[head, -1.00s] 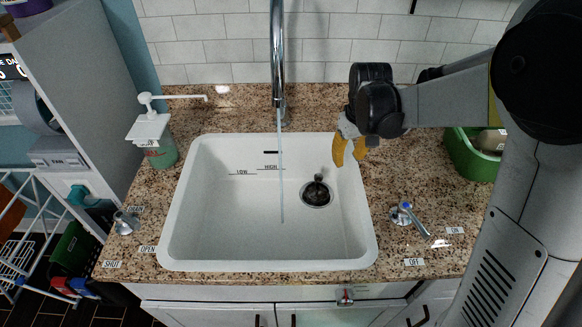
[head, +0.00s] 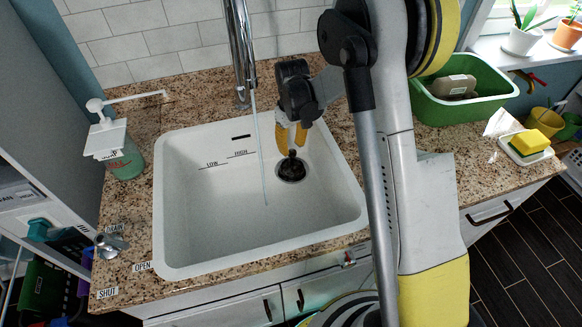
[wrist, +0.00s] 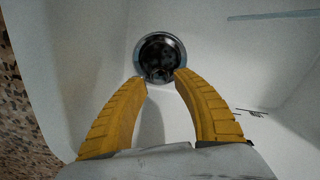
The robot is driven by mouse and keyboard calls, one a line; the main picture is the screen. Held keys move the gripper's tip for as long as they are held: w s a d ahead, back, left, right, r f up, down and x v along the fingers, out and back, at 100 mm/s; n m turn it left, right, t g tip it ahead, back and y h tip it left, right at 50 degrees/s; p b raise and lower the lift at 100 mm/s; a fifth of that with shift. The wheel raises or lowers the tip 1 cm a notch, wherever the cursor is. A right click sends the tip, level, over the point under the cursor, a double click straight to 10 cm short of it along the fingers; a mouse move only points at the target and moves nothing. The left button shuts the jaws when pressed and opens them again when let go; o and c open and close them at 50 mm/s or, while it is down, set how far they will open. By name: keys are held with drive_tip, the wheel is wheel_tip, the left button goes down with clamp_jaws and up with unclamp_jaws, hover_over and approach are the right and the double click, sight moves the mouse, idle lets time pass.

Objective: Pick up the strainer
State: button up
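The strainer (head: 291,168) is a dark round piece with an upright knob, sitting in the drain at the right side of the white sink (head: 205,225). In the wrist view the strainer (wrist: 160,60) lies just beyond my fingertips, inside a shiny drain ring. My gripper (head: 291,148) has two yellow fingers and points down into the sink above the strainer. In the wrist view my gripper (wrist: 162,80) is open, with a gap between the fingertips and nothing held. The strainer's knob is dark and hard to make out there.
The tall chrome faucet (head: 240,50) stands behind the sink, with a thin stream falling into it. A soap dispenser (head: 122,150) stands at left. A green tub (head: 465,108) and a yellow sponge (head: 530,142) on a dish are at right. The basin's left side is clear.

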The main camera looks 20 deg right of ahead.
sight(292, 167)
wheel_tip(292, 167, down, 9)
drive_tip(key=b, duration=0.3)
drive_tip(key=shift+r, duration=0.3)
clamp_jaws()
